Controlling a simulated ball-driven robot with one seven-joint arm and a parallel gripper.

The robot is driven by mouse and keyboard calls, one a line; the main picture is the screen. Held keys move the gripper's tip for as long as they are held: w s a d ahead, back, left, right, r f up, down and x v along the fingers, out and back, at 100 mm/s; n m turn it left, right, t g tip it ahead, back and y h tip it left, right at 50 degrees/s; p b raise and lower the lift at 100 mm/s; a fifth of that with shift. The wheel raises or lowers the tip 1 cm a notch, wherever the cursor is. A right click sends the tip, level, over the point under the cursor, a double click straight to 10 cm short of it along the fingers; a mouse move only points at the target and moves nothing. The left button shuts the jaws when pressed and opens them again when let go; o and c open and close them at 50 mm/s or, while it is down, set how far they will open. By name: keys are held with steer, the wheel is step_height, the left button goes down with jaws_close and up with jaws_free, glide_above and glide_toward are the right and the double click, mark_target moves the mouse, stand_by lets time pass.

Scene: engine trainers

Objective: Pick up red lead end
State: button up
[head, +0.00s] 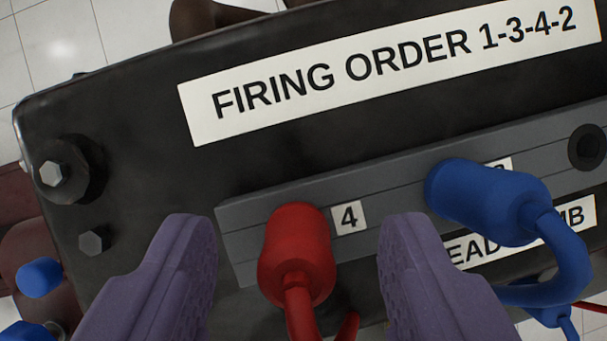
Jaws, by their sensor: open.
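Visible gaps separate both fingers from the boot. Whatever the boot sits on is hidden beneath it.
A blue lead end (490,203) sits on the grey strip (390,190) to the right, its cable curling behind my right finger. An empty dark hole (587,147) is at far right. A "FIRING ORDER 1-3-4-2" label (390,65) lies above. Bolts (52,173) stand at left.

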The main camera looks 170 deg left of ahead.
steer(key=shift+w+d+f, duration=0.1)
steer(key=shift+w+f, duration=0.15)
steer(key=shift+f, duration=0.4)
jaws_close()
steer(key=shift+r, duration=0.2)
steer(key=shift+r, duration=0.3)
steer(key=r, duration=0.2)
steer(key=shift+s+r, duration=0.2)
steer(key=shift+r, duration=0.2)
steer(key=s+a+r+b, duration=0.1)
steer(key=s+b, duration=0.1)
steer(key=s, duration=1.3)
steer(key=shift+s+a+r, duration=0.15)
steer(key=shift+s, duration=0.2)
